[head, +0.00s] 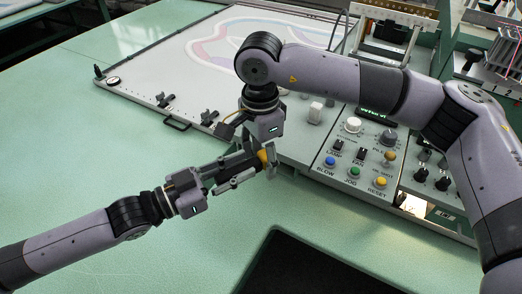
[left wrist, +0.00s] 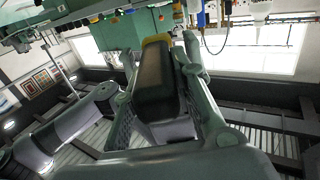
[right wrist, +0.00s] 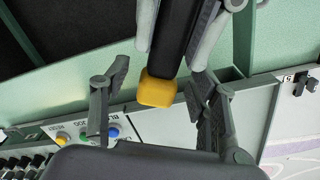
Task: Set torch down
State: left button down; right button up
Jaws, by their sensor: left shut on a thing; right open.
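The torch has a dark body and a yellow end (head: 263,157). My left gripper (head: 232,170) is shut on the dark body and holds the torch over the green table, in front of the control panel. In the left wrist view the dark body (left wrist: 157,85) lies between the left fingers. My right gripper (right wrist: 158,98) is open, its fingers apart on either side of the yellow end (right wrist: 157,90) in the right wrist view. I cannot tell whether they touch it. In the head view the right fingers are partly hidden.
The control panel (head: 333,183) with knobs and blue, green and yellow buttons stands right of the grippers. A white board (head: 165,65) with a coloured outline lies behind. The green table (head: 100,150) is clear at left. A dark opening (head: 310,270) lies at the front.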

jog(key=shift+c, duration=0.4)
jog(key=c, duration=1.2)
pick_arm(q)
jog(key=c, duration=1.2)
grip_release()
jog(key=shift+c, duration=0.2)
